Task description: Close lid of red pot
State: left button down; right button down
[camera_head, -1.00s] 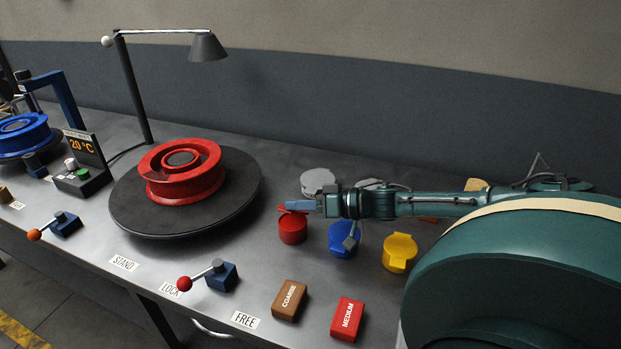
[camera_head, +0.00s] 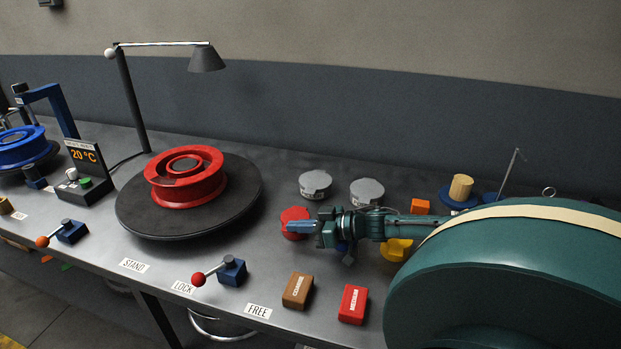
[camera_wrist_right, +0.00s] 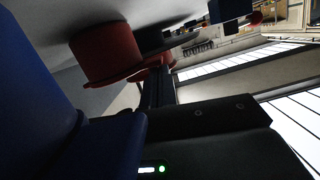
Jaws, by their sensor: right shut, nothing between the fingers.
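The red pot (camera_head: 292,213) stands on the bench, its top and side partly hidden behind my right gripper (camera_head: 292,227). The gripper is shut and empty, pointing left, with its fingers across the front of the pot. In the right wrist view the red pot (camera_wrist_right: 104,55) is large, and a red lid part (camera_wrist_right: 152,66) shows at its edge beside my dark fingers (camera_wrist_right: 160,88). I cannot tell whether the lid lies fully flat on the rim or whether the fingers touch it. My left gripper is not in view.
A blue pot, mostly hidden by my right arm, and a yellow pot (camera_head: 397,251) stand to the right. Brown (camera_head: 297,290) and red (camera_head: 353,304) blocks lie in front. A red wheel (camera_head: 185,177) on a turntable is left.

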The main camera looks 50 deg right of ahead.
dwell(0.5)
